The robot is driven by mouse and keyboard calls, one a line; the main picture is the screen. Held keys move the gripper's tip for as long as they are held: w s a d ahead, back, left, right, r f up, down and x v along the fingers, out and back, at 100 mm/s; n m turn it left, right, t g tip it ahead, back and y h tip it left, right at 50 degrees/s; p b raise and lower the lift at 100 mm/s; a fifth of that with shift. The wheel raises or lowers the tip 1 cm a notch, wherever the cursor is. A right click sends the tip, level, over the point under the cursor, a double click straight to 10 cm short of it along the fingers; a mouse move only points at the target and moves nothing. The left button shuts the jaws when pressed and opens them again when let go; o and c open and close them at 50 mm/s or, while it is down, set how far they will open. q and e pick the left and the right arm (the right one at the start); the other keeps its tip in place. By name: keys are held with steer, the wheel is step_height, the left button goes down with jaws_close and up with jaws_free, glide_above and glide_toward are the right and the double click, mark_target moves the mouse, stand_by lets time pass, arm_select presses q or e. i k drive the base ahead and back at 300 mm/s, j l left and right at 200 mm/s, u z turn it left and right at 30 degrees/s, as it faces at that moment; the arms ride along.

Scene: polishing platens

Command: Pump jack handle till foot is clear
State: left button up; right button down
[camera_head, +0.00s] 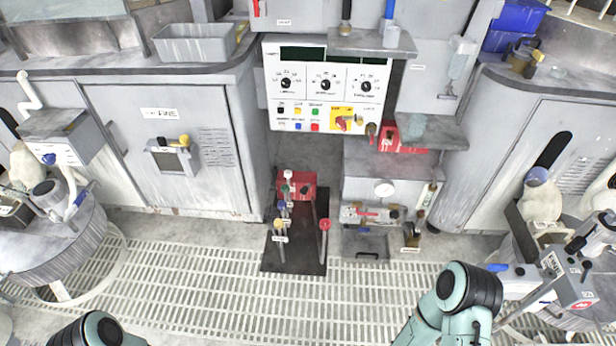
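A red unit (297,184) sits at the front of the recess under the control panel, by a black mat (296,262). Several upright levers with coloured knobs stand in front of it, among them a yellow-knobbed lever (279,224) and a red-knobbed lever (324,225) on the right. I cannot tell which of these, if any, is the jack handle. The foot cannot be made out, nor whether it touches the floor. Only teal and black arm links of mine show at the bottom edge. Neither gripper is in view, and no contact with the levers shows.
A white control panel (322,87) with knobs and buttons is above the recess. Grey cabinets (160,120) flank it. Round machines (50,250) stand at both sides. The slatted floor (190,285) in front is mostly clear.

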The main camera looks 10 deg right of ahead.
mark_target(303, 191)
steer(key=i+l, duration=0.3)
steer(key=i, duration=0.25)
steer(key=i+l, duration=0.3)
steer(key=i, duration=0.25)
steer(key=i+u, duration=0.15)
steer(key=u, duration=1.05)
steer(key=l, duration=0.2)
